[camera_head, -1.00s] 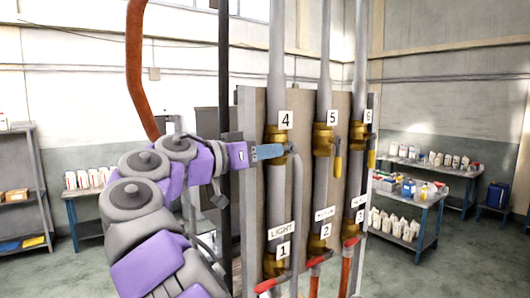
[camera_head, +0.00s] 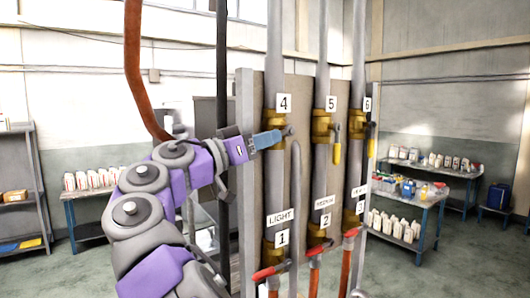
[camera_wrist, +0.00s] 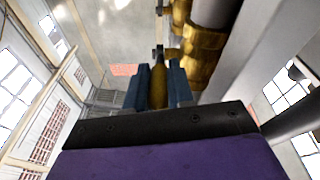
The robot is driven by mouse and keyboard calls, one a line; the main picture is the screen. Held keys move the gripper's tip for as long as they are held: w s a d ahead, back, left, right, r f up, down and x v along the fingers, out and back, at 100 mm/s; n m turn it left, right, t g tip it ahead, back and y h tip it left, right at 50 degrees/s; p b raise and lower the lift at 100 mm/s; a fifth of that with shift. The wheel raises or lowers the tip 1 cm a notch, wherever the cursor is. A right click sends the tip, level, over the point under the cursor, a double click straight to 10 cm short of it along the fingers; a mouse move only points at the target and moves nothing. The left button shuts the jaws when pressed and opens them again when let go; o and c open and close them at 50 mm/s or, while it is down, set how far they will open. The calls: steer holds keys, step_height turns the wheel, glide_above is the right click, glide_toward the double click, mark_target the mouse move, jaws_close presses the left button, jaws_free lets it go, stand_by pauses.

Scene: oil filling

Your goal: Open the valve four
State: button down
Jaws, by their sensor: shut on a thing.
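Valve four, a brass valve body (camera_head: 271,122) on the left pipe, sits beside the label "4" (camera_head: 284,103). My gripper (camera_head: 282,133) reaches it from the left in the head view, with its blue fingers at the front of the valve. In the wrist view, the two blue fingers (camera_wrist: 158,88) are shut on the yellow valve handle (camera_wrist: 158,82), one on each side. The brass valve body (camera_wrist: 203,52) is up and to the right there. In the head view the fingers hide most of the handle.
Valve five (camera_head: 321,124) and valve six (camera_head: 357,125) stand to the right, their handles hanging down. Lower valves with red handles (camera_head: 271,271) are below. A grey pipe (camera_head: 295,215) runs close under my gripper. An orange hose (camera_head: 133,75) hangs at left.

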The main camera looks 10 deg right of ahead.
steer(key=f+h+b, duration=0.1)
steer(key=b, duration=0.1)
steer(key=t+h+b, duration=0.1)
steer(key=b, duration=0.1)
steer(key=f+h+b, duration=0.1)
steer(key=b, duration=0.2)
steer(key=shift+w+d+f, duration=0.25)
steer(key=shift+d+f, duration=0.05)
steer(key=shift+d, duration=0.1)
steer(key=shift+t, duration=0.3)
steer(key=c, duration=1.3)
jaws_free()
steer(key=shift+o, duration=1.3)
steer(key=shift+w+a, duration=0.15)
steer(key=shift+o, duration=0.2)
steer(key=shift+s+a+r, duration=0.1)
steer(key=shift+s+r, duration=0.1)
steer(key=shift+f, duration=0.1)
steer(key=b+v, duration=0.1)
steer(key=v, duration=1.6)
steer(key=shift+w+a+f, duration=0.15)
steer(key=shift+w+f, duration=0.05)
steer(key=shift+f, duration=0.25)
